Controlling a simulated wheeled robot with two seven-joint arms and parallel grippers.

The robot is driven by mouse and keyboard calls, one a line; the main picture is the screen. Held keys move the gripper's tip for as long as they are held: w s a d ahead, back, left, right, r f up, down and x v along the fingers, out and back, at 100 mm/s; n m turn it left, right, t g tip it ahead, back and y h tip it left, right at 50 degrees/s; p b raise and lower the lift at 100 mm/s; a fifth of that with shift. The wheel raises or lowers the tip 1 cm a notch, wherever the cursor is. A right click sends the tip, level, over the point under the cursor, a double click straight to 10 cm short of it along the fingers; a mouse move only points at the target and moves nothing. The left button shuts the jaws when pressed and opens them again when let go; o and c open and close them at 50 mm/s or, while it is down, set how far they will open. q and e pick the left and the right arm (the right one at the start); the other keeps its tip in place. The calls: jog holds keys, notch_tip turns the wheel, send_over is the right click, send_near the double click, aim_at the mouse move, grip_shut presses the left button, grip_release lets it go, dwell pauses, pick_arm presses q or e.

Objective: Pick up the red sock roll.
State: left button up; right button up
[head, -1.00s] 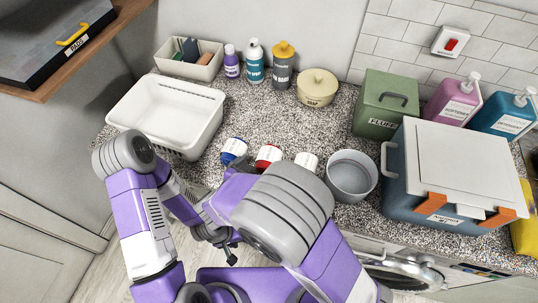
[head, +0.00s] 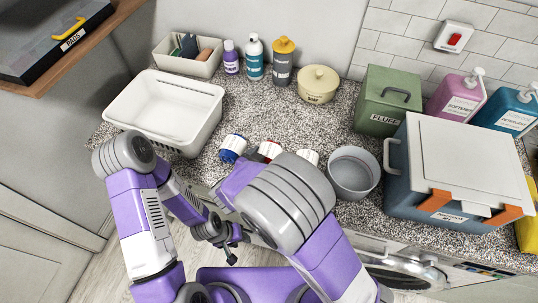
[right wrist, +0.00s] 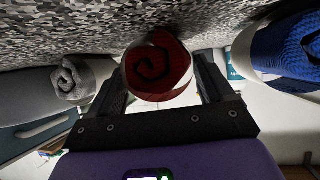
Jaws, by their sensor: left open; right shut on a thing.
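The red sock roll (head: 269,150), with a white band, is at the counter's front edge in the head view, partly covered by my right arm. In the right wrist view the red sock roll (right wrist: 157,68) shows its spiral end between the two fingers of my right gripper (right wrist: 160,85), which is shut on it. The roll appears close to the speckled counter; I cannot tell whether it touches. My right gripper's fingers are hidden in the head view. My left gripper (head: 229,247) is open and empty, low in front of the counter.
A blue roll (head: 232,148) and a pale grey roll (head: 308,157) lie on either side of the red one. A grey bowl (head: 353,173) and blue cooler box (head: 425,210) stand right. A white basket (head: 205,135) stands left. The counter's middle is clear.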

notch_tip(320, 180, up, 10)
jog(key=p, duration=0.4)
dwell(1.0)
